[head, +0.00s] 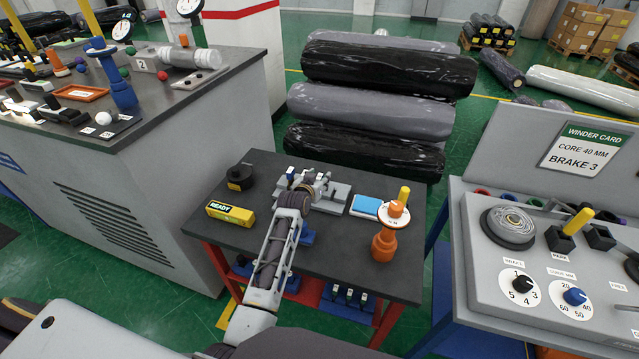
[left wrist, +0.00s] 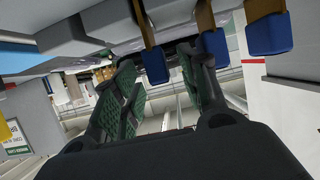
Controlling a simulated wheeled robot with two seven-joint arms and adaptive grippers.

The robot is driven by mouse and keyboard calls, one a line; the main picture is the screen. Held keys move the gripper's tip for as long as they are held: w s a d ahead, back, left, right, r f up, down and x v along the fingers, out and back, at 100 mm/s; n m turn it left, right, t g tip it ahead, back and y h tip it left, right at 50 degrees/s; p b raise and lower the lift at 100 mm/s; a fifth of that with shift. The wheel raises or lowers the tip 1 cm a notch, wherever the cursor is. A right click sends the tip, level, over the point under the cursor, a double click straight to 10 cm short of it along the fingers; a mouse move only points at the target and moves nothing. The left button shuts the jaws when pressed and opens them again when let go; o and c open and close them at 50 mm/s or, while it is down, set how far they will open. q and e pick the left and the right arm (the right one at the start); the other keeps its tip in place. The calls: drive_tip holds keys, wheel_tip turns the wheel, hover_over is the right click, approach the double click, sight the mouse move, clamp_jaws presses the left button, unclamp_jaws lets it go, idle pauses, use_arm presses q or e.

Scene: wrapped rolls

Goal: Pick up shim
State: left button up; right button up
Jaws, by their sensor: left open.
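Brass-brown strips with blue ends hang from a grey block (left wrist: 100,32) in the left wrist view; I take them for shims, but no label shows. One shim (left wrist: 156,66) is between the spread green-padded fingers of my left gripper (left wrist: 165,88), with no clear grip on it. A second blue end (left wrist: 216,44) overlaps the right finger in the picture. A third (left wrist: 269,34) is farther right. In the head view my left arm reaches over the table to a grey fixture (head: 338,192), and its wrist hides much of it. My right gripper does not show.
The dark table (head: 270,263) also holds a yellow READY box (head: 230,213), a black part (head: 240,177), a blue pad (head: 366,206) and an orange stand (head: 384,245). A grey control console (head: 500,270) stands right, and a workbench (head: 150,150) left. Wrapped rolls (head: 385,72) lie behind.

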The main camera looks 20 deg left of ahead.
use_arm(q)
drive_tip(key=shift+x, duration=0.8)
clamp_jaws()
